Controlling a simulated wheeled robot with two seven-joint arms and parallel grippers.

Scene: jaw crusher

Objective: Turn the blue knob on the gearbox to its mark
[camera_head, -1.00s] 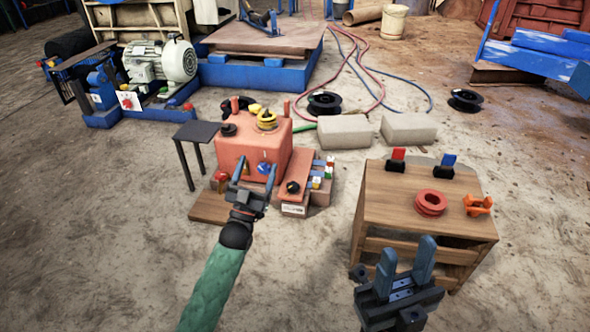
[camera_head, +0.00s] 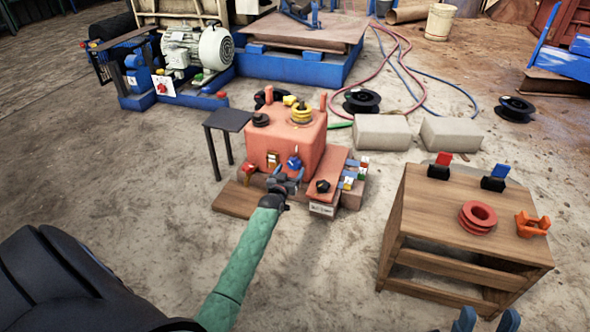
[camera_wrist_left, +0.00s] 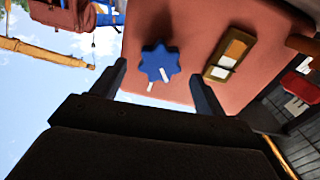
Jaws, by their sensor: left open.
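The red gearbox (camera_head: 262,143) stands on the ground in the middle of the head view. The blue knob (camera_head: 294,162) is on its front face. In the left wrist view the lobed blue knob (camera_wrist_left: 160,62) carries a white line, and a short white mark lies just below its rim. My left gripper (camera_head: 286,181) is open in front of the knob. In the left wrist view its fingers (camera_wrist_left: 160,88) stand apart on either side, with gaps to the knob. My right gripper (camera_head: 487,320) shows only its separated blue fingertips at the bottom edge.
A small plate (camera_wrist_left: 231,54) sits beside the knob on the gearbox face. A control box with a black knob (camera_head: 322,186) is to the right. A wooden table (camera_head: 440,222) holds a red ring stack and an orange part. A dark stand (camera_head: 228,120) is left.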

